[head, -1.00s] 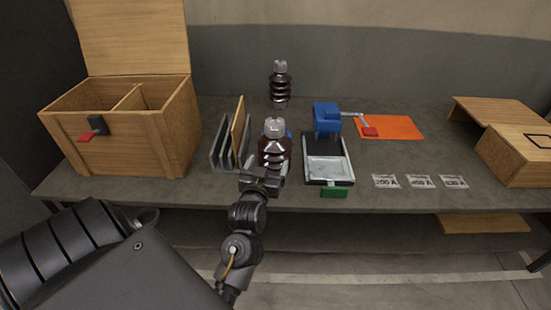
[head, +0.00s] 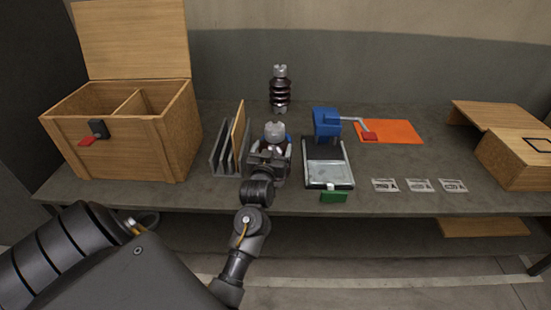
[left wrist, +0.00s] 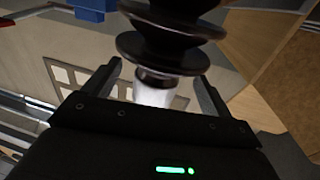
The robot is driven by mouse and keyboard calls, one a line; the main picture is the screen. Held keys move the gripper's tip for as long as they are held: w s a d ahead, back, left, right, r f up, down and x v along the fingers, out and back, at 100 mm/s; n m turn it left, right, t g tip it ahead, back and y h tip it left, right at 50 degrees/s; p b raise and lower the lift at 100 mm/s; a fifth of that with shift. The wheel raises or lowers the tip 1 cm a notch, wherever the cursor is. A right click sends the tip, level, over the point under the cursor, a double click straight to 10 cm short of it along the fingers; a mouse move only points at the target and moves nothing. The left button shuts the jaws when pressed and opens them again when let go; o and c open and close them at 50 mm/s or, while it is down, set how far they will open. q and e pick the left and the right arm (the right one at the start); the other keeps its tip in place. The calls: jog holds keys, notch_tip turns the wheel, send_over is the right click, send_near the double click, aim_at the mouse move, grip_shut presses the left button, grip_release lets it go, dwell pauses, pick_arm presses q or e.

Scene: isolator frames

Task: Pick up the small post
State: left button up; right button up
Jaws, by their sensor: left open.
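Two dark brown ribbed posts with silver ends stand on the table in the head view. One post (head: 280,90) is at the back; the other post (head: 275,131) is nearer and partly hidden behind my left gripper (head: 268,160). I cannot tell surely which is the small one. In the left wrist view, a dark ribbed post (left wrist: 165,40) shows close up, its silver end (left wrist: 153,92) between the two spread fingers of my left gripper (left wrist: 158,75). The fingers are open, and gaps show on both sides of the metal end. My right gripper is out of view.
An open wooden box (head: 122,140) stands left, beside a rack of upright plates (head: 228,150). Right of the near post are a tray (head: 328,172), a blue device (head: 326,123), an orange mat (head: 400,131) and several labels. A wooden case (head: 510,150) is far right.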

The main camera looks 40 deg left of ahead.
pick_arm(q)
jog(key=x, duration=0.2)
jog(key=shift+w+a, duration=0.15)
jog(key=shift+w, duration=0.1)
grip_shut()
jog(key=shift+r, duration=0.4)
jog(key=shift+w+f, duration=0.1)
